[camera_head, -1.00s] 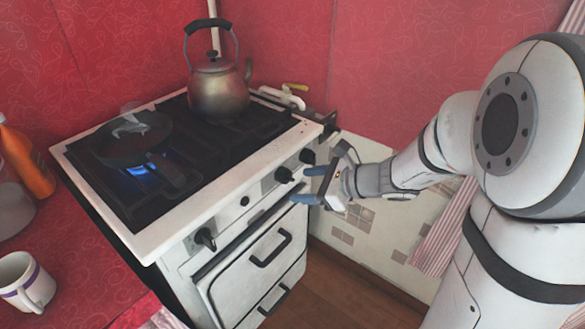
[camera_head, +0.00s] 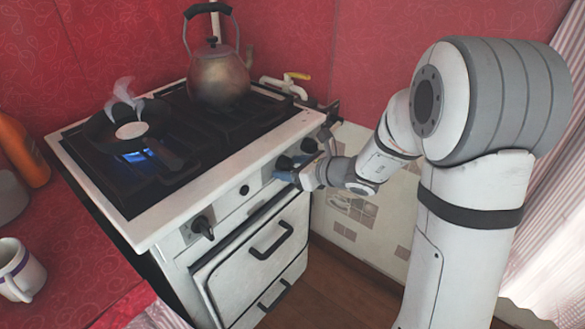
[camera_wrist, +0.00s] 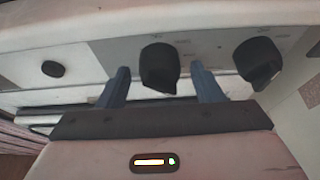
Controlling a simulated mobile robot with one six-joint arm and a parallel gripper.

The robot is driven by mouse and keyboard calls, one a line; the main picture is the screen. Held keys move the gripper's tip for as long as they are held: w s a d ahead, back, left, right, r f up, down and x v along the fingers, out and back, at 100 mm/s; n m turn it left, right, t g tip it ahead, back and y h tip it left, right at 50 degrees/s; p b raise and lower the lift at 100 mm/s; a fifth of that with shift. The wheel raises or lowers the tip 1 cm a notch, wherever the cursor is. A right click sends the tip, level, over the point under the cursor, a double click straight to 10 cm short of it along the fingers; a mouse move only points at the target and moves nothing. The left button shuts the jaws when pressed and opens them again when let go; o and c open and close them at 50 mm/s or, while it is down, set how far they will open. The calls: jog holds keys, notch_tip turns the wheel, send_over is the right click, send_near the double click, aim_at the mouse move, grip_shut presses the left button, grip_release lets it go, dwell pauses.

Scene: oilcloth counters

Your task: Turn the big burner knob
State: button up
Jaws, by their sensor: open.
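My gripper (camera_head: 298,168) is at the stove's front panel, its blue fingers pointing at the right-hand knobs. In the wrist view the gripper (camera_wrist: 160,72) is open, with one finger on each side of a black knob (camera_wrist: 160,66). Gaps show between the fingers and the knob, so it is not gripped. Another black knob (camera_wrist: 258,62) is right of the right finger. In the head view the gripper partly hides these knobs. A third knob (camera_head: 203,228) is at the panel's left end. No readable label shows which knob is for the big burner.
A frying pan (camera_head: 128,128) sits over a blue flame (camera_head: 135,157). A kettle (camera_head: 218,78) stands at the back of the stove. A small black button (camera_head: 244,190) is left of the gripper. The oven door (camera_head: 250,250) is below. A mug (camera_head: 20,272) stands on the red counter.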

jog(key=c, duration=1)
jog(key=shift+o, duration=0.2)
